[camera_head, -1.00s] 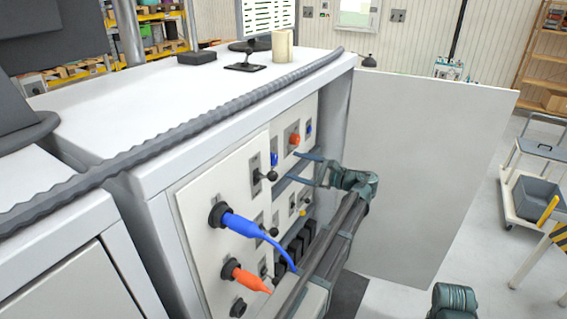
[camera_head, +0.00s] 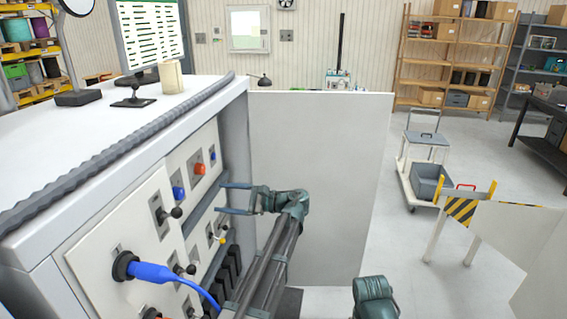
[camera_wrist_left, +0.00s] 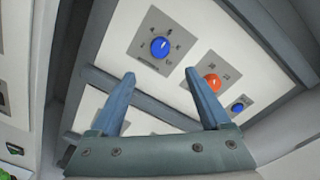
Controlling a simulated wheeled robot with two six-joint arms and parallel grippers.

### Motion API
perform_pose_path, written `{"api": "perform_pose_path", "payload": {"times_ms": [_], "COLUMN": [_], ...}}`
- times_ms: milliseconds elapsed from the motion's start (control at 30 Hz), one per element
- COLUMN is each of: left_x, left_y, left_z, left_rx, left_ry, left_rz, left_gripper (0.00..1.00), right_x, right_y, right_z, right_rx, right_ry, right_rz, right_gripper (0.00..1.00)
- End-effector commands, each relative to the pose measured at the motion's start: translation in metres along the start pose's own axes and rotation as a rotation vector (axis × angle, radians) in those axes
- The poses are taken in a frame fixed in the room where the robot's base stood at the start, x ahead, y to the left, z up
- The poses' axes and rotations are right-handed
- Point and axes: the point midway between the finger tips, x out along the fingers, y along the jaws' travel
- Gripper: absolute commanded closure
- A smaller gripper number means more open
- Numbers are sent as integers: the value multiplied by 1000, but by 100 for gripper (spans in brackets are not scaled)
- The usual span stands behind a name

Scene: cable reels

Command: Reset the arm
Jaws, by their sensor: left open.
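My left gripper (camera_head: 236,199) is in front of the white panel of the cabinet, its two blue fingers apart and pointing left at the panel. In the left wrist view its open fingers (camera_wrist_left: 160,102) have nothing between them; a blue knob (camera_wrist_left: 160,48) and an orange-red knob (camera_wrist_left: 212,83) are on the panel beyond the fingertips. My left arm (camera_head: 275,250) reaches up from the bottom of the head view. Part of my other arm (camera_head: 374,298) shows at the bottom edge; its gripper is out of view.
The cabinet (camera_head: 110,130) stands at left, with a blue plug and cable (camera_head: 165,274) in its panel. An open white door (camera_head: 315,180) stands behind my left gripper. A cart (camera_head: 425,180) and a striped barrier (camera_head: 470,212) are at right. Floor between them is clear.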

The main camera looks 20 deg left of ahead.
Motion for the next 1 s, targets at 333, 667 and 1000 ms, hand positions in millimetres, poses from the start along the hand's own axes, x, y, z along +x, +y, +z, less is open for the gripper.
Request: {"api": "perform_pose_path", "payload": {"times_ms": [333,667,1000], "left_x": [-59,-210,-293], "left_y": [92,263,343], "left_z": [-27,-39,-10], "left_rx": [-158,-346,-353], "left_ry": [324,786,892], "left_rz": [175,731,1097], "left_gripper": [20,20,20], "right_x": [0,0,0], "right_y": [0,0,0], "right_z": [0,0,0], "right_rx": [0,0,0], "right_ry": [0,0,0], "right_rz": [0,0,0], "right_gripper": [100,100,100]}}
